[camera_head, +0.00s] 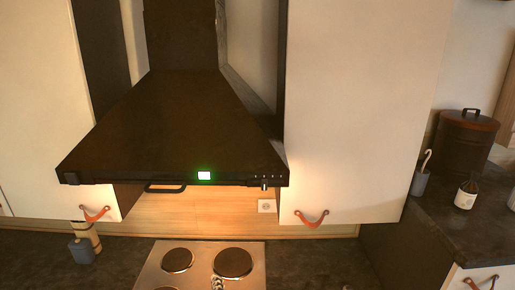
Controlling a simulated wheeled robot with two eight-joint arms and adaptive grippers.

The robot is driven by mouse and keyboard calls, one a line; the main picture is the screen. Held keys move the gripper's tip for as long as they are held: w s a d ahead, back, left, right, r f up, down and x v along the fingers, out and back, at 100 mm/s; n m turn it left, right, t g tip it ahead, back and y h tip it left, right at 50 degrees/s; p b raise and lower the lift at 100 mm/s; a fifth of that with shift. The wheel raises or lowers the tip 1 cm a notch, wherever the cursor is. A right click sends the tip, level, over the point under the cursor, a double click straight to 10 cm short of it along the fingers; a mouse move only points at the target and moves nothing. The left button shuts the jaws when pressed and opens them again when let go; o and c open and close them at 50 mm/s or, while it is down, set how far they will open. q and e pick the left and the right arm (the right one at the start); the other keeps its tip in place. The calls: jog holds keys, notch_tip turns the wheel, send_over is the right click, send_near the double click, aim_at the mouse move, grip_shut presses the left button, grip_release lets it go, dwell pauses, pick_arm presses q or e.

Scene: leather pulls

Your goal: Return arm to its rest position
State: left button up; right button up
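Neither of my grippers nor either arm shows in the head view, so their pose and state are hidden from me. Leather pulls hang on the cabinet doors: one on the left upper cabinet (95,213), one on the right upper cabinet (311,218), and one at the lower right drawer front (480,283). Both upper cabinet doors look closed.
A dark range hood (170,125) with a green display and front bar juts out above the cooktop (205,262). A canister (460,145) and a labelled bottle (466,192) stand on the right counter.

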pick_arm(q)
jog(key=s+a+f+n+g+h+b, duration=0.1)
jog(key=f+n+b, duration=0.4)
jog(key=f, duration=0.5)
jog(key=s+a+f+n+g+h+b, duration=0.1)
jog(key=s+a+f+n+g+b, duration=0.1)
jog(key=f+n+b, duration=0.4)
jog(key=s+a+f+n+g+h+b, duration=0.1)
jog(key=s+a+f+n+b, duration=0.3)
jog(key=f+n, duration=0.8)
notch_tip(320, 180, down, 2)
jog(key=shift+f+g+b, duration=0.1)
jog(key=shift+g+b, duration=0.6)
jog(key=shift+b, duration=0.3)
pick_arm(e)
notch_tip(320, 180, down, 19)
jog(key=shift+f, duration=0.2)
pick_arm(q)
jog(key=shift+a, duration=0.1)
pick_arm(e)
jog(key=shift+a, duration=0.1)
